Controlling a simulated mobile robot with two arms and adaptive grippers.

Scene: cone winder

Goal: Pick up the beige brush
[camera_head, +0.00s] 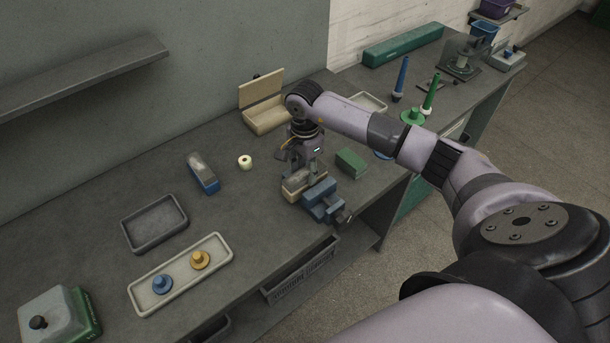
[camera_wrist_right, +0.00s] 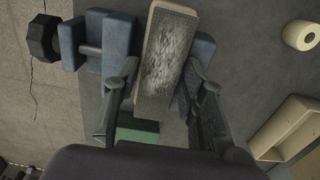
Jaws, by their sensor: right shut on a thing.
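The beige brush (camera_wrist_right: 165,55) has a pale rim and a grey bristled face. My right gripper (camera_wrist_right: 160,82) is shut on it, with one finger on each side in the right wrist view. In the head view my right gripper (camera_head: 301,170) points down at the brush (camera_head: 291,190), which is partly hidden by the fingers. The brush is close beside the blue vise (camera_head: 322,203) near the bench's front edge. I cannot tell whether it touches the bench. My left gripper is not in view.
A green block (camera_head: 351,162) lies right of the gripper. An open beige box (camera_head: 265,117) stands behind, with a cream roll (camera_head: 245,162) and a blue brush (camera_head: 203,173) to the left. A dark tray (camera_head: 155,223) and a pale tray (camera_head: 181,276) lie further left.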

